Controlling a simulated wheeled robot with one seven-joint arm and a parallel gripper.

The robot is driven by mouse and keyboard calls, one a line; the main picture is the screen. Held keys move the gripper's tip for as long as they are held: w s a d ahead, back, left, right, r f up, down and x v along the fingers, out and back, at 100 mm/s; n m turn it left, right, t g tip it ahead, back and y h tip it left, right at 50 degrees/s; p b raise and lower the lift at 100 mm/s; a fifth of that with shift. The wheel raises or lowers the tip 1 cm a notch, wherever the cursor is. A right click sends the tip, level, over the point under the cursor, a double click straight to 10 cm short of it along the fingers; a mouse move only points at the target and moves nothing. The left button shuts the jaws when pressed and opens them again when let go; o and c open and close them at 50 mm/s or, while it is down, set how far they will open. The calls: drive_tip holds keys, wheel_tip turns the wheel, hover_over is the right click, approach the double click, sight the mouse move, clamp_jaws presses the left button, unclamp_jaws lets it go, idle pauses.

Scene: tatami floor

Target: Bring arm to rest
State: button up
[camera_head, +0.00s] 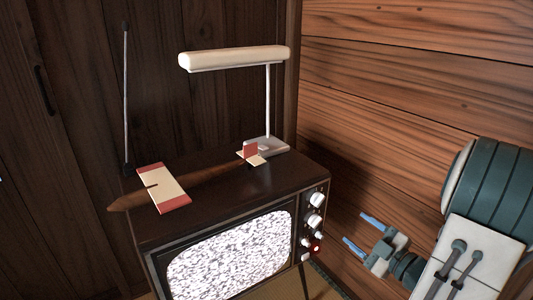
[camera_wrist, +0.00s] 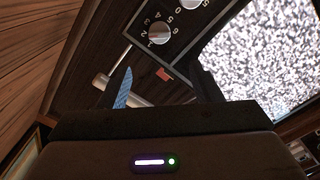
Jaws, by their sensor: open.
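My gripper (camera_head: 363,234) is at the right of the head view, beside the television's knob panel and apart from it. Its two blue-tipped fingers are spread, with nothing between them. My arm comes in from the right edge. In the wrist view, one blue fingertip (camera_wrist: 123,88) shows near the knob panel, and the other finger is dark or hard to make out.
An old television (camera_head: 257,200) with a static screen stands against a dark wood wall. On it are a wooden model plane (camera_head: 163,188), a white desk lamp (camera_head: 235,59) and an antenna (camera_head: 126,100). A plank wall (camera_head: 420,75) is at right, behind my arm.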

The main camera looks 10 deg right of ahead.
drive_tip(key=w+a+r+m+g+h+p, duration=0.1)
drive_tip(key=w+r+m+g+h+p, duration=0.15)
drive_tip(key=r+p, duration=0.4)
drive_tip(key=w+a+r+m+g+h+p, duration=0.1)
drive_tip(key=r+m+g+h+p, duration=0.1)
drive_tip(key=r+h+p, duration=0.35)
drive_tip(key=w+a+r+m+g+h+p, duration=0.1)
drive_tip(key=w+r+m+g+p, duration=0.15)
drive_tip(key=r+p, duration=0.5)
drive_tip(key=s+a+r+m+g+y+p, duration=0.2)
drive_tip(key=s+a+r+m+g+p, duration=0.4)
drive_tip(key=s+a+r+p, duration=0.8)
drive_tip(key=s+a+r+g, duration=0.1)
drive_tip(key=s+a+r, duration=0.2)
drive_tip(key=s, duration=0.1)
drive_tip(key=shift+a+y+p, duration=0.25)
drive_tip(key=shift+y+p, duration=0.1)
drive_tip(key=shift+y, duration=0.05)
